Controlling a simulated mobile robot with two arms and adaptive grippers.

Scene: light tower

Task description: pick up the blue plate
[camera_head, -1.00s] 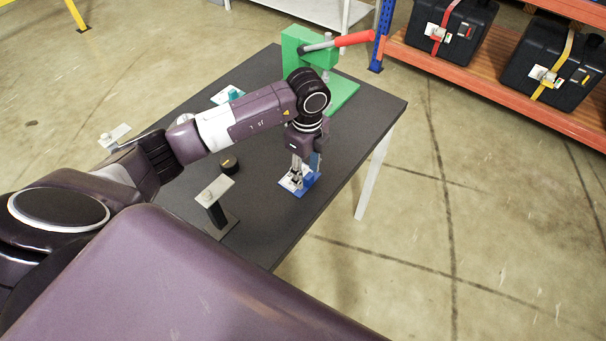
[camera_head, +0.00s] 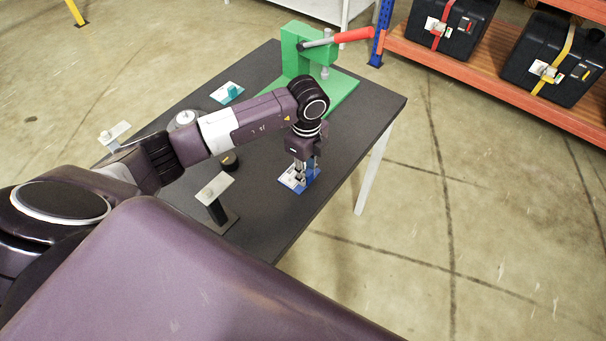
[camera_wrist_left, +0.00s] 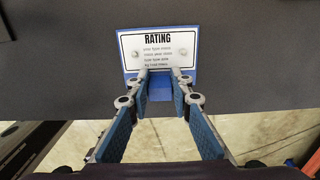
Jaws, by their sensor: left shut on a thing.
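The blue plate (camera_head: 300,184) is near the table's right edge in the head view. In the left wrist view the blue plate (camera_wrist_left: 192,73) carries a white label reading "RATING", with a round fastener at each side and a blue tab toward me. My left gripper (camera_head: 302,172) points down over it. In the left wrist view the fingertips of the left gripper (camera_wrist_left: 160,76) meet at the tab and are shut on it. The fingers hide part of the plate. I cannot tell whether the plate is clear of the table. My right gripper is not in view.
A green press (camera_head: 297,50) with a red handle stands at the table's far end. A white plate with a teal tab (camera_head: 232,91), a black round piece (camera_head: 229,162) and a stand with a pale top (camera_head: 214,189) are on the dark table (camera_head: 262,215). Black cases (camera_head: 553,58) sit on an orange shelf.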

